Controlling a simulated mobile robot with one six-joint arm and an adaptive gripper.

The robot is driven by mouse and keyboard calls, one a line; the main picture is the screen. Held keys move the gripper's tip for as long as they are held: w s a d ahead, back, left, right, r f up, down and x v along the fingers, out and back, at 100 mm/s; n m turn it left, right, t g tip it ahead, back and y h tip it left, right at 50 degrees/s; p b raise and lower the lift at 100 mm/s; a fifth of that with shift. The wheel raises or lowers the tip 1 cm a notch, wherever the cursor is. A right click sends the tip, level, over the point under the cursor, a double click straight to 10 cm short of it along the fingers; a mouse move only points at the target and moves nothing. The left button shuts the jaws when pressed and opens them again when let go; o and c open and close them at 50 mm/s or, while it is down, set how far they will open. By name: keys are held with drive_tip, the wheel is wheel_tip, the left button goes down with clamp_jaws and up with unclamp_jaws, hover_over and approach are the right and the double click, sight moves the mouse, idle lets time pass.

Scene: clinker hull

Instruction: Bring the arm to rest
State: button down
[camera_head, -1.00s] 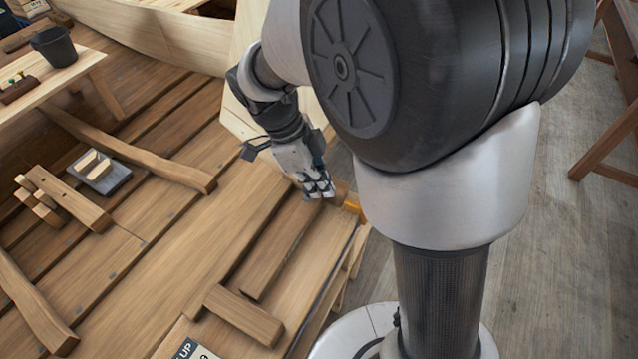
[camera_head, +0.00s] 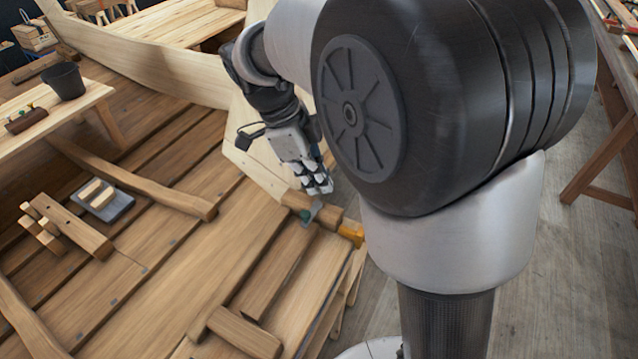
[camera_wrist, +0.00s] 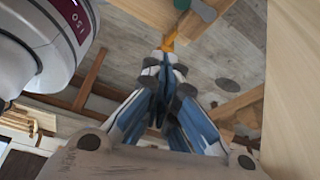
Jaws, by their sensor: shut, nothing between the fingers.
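A teal-and-orange tool (camera_head: 315,213) lies on a wooden block close below the fingertips. I cannot tell the exact gap, but the gripper does not hold it.
The plank deck (camera_head: 180,270) carries loose timbers and a grey block with wooden pieces (camera_head: 104,200). A dark bucket (camera_head: 64,80) stands on a bench at left. A trestle (camera_head: 600,165) stands at right. Grey floor (camera_head: 560,270) there is clear.

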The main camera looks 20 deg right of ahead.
drive_tip(key=shift+s+r, duration=0.1)
drive_tip(key=shift+s, duration=0.05)
drive_tip(key=s+d+r+n+t+y+b, duration=0.1)
drive_tip(key=s+n+t, duration=0.5)
drive_tip(key=s+n, duration=1.2)
drive_tip(key=shift+s+d+n+y+b, duration=0.3)
drive_tip(key=shift+n+y+b, duration=0.4)
drive_tip(key=shift+n+y, duration=1.15)
drive_tip(key=shift+a+n+h, duration=0.1)
drive_tip(key=shift+n+h, duration=0.45)
